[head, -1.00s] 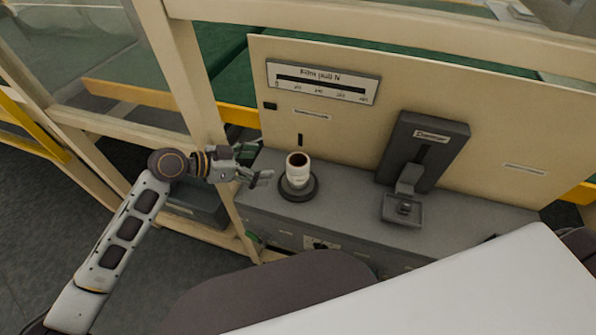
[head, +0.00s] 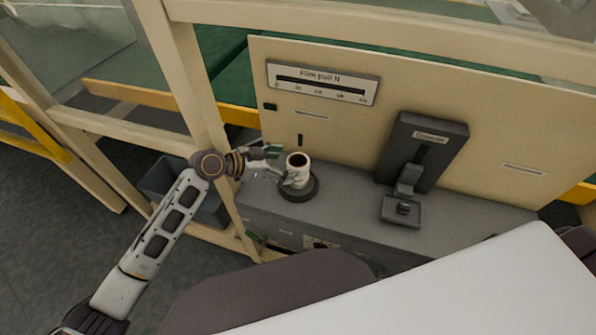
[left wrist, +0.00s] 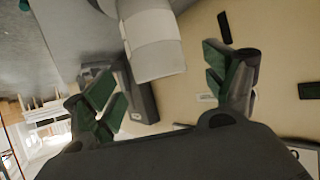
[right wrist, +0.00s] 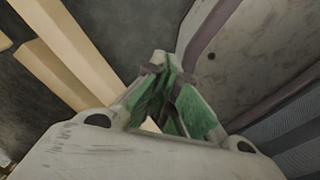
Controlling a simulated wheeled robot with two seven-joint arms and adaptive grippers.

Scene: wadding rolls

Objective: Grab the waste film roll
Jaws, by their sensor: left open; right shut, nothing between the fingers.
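The waste film roll (head: 298,163) is a small white cylinder with a dark hollow core. It stands upright on a dark round base (head: 299,193) on the grey bench. My left gripper (head: 279,166) is open at the roll's left side, one finger overlapping its lower front. In the left wrist view the white roll (left wrist: 155,45) lies between the spread green-padded fingers of my left gripper (left wrist: 158,78); contact cannot be told. My right gripper (right wrist: 168,72) shows only in the right wrist view, shut and empty.
A dark upright device (head: 424,150) with a small platform stands right of the roll. A cream panel with a gauge (head: 323,82) rises behind the grey bench (head: 345,205). A cream frame post (head: 190,85) and a dark bin (head: 160,180) are at the left.

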